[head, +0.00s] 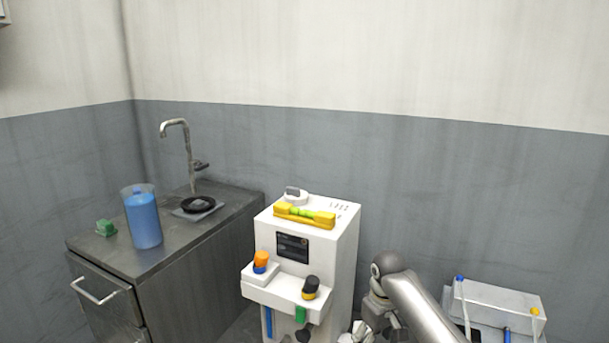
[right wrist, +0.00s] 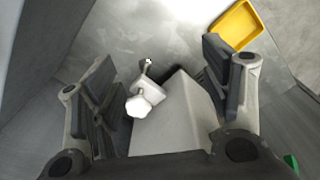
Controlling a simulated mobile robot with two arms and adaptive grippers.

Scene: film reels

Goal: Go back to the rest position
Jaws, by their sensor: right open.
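My right arm comes in at the lower right of the head view, bent at a grey joint. My right gripper (head: 380,312) hangs below that joint, partly cut off by the bottom edge. In the right wrist view my right gripper (right wrist: 160,68) has its two dark fingers wide apart. A white box-like part with a white lobed knob (right wrist: 138,106) shows between and beyond the fingers; nothing is visibly gripped. My left gripper is not in view.
A white machine (head: 340,245) with a yellow level-like item (head: 304,216) on top stands left of my right arm. A dark counter (head: 175,255) holds a blue-filled jug (head: 143,220). A white unit (head: 495,302) stands right. The right wrist view shows a yellow tray (right wrist: 252,12).

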